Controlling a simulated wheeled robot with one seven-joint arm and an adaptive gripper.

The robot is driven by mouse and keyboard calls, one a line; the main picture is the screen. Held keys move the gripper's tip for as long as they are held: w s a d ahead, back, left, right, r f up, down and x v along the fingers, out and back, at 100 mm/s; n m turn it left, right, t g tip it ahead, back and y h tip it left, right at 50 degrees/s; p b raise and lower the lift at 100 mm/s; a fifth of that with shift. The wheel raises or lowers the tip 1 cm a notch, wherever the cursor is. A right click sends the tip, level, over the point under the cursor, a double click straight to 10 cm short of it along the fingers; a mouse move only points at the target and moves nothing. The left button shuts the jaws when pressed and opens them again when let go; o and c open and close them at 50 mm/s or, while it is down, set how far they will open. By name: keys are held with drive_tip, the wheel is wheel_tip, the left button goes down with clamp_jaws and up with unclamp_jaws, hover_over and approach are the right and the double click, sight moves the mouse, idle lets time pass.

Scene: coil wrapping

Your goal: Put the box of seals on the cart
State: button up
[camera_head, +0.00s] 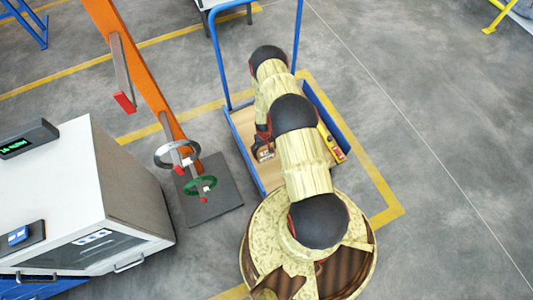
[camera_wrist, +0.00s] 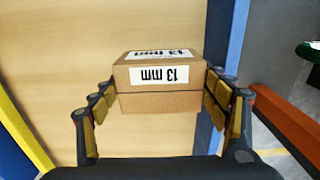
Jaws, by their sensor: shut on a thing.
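My gripper (camera_wrist: 160,98) is shut on a small brown cardboard box of seals (camera_wrist: 155,103), with one finger on each side of it. The box has white labels reading "13 mm", upside down in the wrist view. In the head view the box (camera_head: 265,154) shows small below my gripper (camera_head: 263,143), over the left part of the cart. The cart (camera_head: 243,122) has a wooden deck, blue edges and a tall blue handle. The deck also fills much of the wrist view (camera_wrist: 50,60). I cannot tell whether the box touches the deck.
A yellow tool (camera_head: 331,145) lies along the cart's right edge. A white cabinet (camera_head: 85,190) stands at the left.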

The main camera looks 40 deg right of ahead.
sight(266, 152)
drive_tip(key=shift+w+d+f+b, duration=0.2)
drive_tip(key=shift+w+d+f, duration=0.1)
drive_tip(key=shift+d+f, duration=0.2)
drive_tip(key=shift+w+d+f+b, duration=0.15)
drive_tip(key=shift+w+d+f, duration=0.15)
drive_tip(key=shift+f, duration=0.25)
drive_tip(key=shift+d+f+b, duration=0.15)
drive_tip(key=shift+f+b, duration=0.3)
drive_tip(key=shift+f, duration=0.45)
drive_tip(key=shift+d+f+b, duration=0.15)
drive_tip(key=shift+f+b, duration=0.3)
drive_tip(key=shift+f, duration=0.45)
drive_tip(key=shift+f, duration=0.1)
drive_tip(key=o, duration=1.9)
drive_tip(key=shift+o, duration=0.2)
